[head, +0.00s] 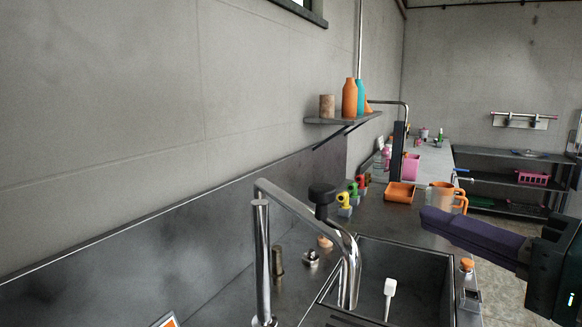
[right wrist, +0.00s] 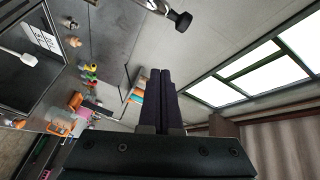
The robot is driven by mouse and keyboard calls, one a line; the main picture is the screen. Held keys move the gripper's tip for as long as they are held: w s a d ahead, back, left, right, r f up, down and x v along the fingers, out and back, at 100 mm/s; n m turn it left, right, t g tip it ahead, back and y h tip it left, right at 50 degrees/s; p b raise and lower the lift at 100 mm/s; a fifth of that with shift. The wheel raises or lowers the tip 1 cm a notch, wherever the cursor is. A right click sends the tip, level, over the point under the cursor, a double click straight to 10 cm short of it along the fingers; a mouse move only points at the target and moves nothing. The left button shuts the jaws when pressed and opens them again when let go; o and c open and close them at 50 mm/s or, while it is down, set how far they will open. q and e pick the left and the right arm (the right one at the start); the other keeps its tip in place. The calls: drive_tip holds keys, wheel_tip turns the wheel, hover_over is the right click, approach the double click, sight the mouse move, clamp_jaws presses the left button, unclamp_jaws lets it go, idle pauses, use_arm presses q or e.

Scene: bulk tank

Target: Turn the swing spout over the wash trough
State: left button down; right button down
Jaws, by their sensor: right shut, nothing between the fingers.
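The swing spout (head: 306,214) is a chrome tube on an upright post (head: 262,262). It runs to the right and bends down, its end over the near left part of the wash trough (head: 418,262). A black knob (head: 322,193) stands up from the spout. In the right wrist view the black knob (right wrist: 182,20) shows at the top, beyond the fingers. My right gripper (head: 424,216) is shut and empty, to the right of the spout and apart from it, above the trough's far right side. It also shows in the right wrist view (right wrist: 161,74). My left gripper is not in view.
A white brush-like item (head: 389,298) is in the trough. Behind it stand an orange tray (head: 400,192), an orange-handled jug (head: 444,197) and several coloured taps (head: 345,203). A wall shelf (head: 345,119) holds bottles. Small fittings (head: 311,259) sit left of the trough.

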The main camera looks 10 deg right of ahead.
use_arm(q)
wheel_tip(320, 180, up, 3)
drive_tip(key=p, duration=0.2)
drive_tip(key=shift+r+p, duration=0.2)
drive_tip(key=shift+p, duration=0.15)
use_arm(e)
drive_tip(key=w+a+r+m+y, duration=0.1)
drive_tip(key=w+a+m, duration=0.1)
drive_tip(key=w+a, duration=0.4)
drive_tip(key=shift+w+a+r+g, duration=0.2)
drive_tip(key=shift+w+g, duration=0.2)
drive_tip(key=shift+w, duration=0.45)
